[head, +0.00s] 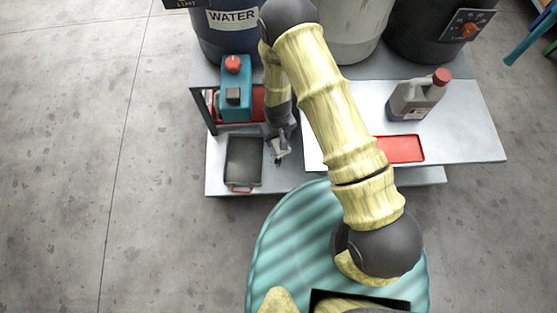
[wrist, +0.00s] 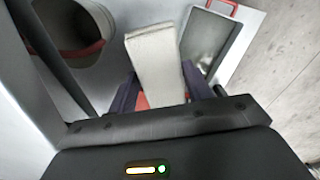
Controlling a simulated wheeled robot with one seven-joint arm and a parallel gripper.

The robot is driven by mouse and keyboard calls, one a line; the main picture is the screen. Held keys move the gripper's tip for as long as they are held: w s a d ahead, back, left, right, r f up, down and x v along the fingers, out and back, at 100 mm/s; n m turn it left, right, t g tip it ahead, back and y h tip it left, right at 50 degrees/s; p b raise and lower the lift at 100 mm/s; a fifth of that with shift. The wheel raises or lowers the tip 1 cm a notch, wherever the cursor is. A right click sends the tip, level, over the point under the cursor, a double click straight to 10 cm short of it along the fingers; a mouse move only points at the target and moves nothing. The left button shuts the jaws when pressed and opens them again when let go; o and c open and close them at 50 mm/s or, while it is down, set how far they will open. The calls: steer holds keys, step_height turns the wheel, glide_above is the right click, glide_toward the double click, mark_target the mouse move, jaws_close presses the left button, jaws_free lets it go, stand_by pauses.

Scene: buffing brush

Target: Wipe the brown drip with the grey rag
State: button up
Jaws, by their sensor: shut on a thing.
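My gripper (head: 279,150) is low at the left end of the metal bench, just right of a dark tray. In the wrist view my gripper (wrist: 160,95) is shut on a pale grey, flat-faced piece, which I take to be the grey rag (wrist: 156,52). The rag sticks out beyond the fingers, and its held end is hidden between them. In the head view the rag (head: 280,145) is only a small pale patch at the fingertips. I cannot make out the brown drip in either view.
The dark tray (head: 244,160) with a red handle lies on the lower shelf. A teal can (head: 236,95) stands above it. A red tray (head: 403,149) and a red-capped bottle (head: 412,100) are on the right bench top. Large drums, one labelled WATER (head: 228,40), stand behind.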

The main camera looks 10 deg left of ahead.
step_height(320, 180, down, 19)
steer(key=b, duration=1.7)
steer(key=shift+b, duration=0.3)
steer(key=shift+w, duration=0.1)
